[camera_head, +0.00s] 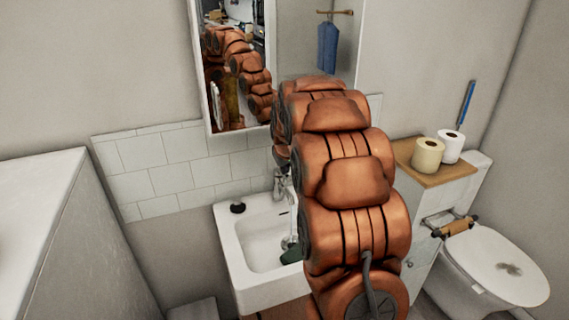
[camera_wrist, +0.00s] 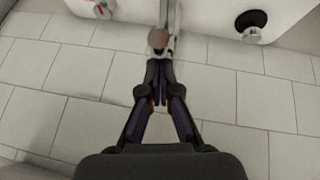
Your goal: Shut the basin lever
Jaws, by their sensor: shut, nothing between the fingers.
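The basin tap (camera_head: 282,184) stands at the back edge of the white sink (camera_head: 228,238), partly hidden behind my orange arm. In the wrist view the tap (camera_wrist: 168,18) is at top centre, with a round brownish end (camera_wrist: 158,40) just beyond my fingertips. I cannot tell whether that end is the lever. My gripper (camera_wrist: 160,68) is shut and empty, with its tips at or very near the tap; contact is unclear. My arm hides the gripper in the head view. The lever's position cannot be made out.
A black round item (camera_head: 237,208) sits on the sink's back left corner. A dark green object (camera_head: 291,251) is in the bowl. A mirror cabinet (camera_head: 235,70) hangs above white tiles (camera_head: 165,160). The toilet (camera_head: 495,265) and a wooden shelf with rolls (camera_head: 408,150) stand right.

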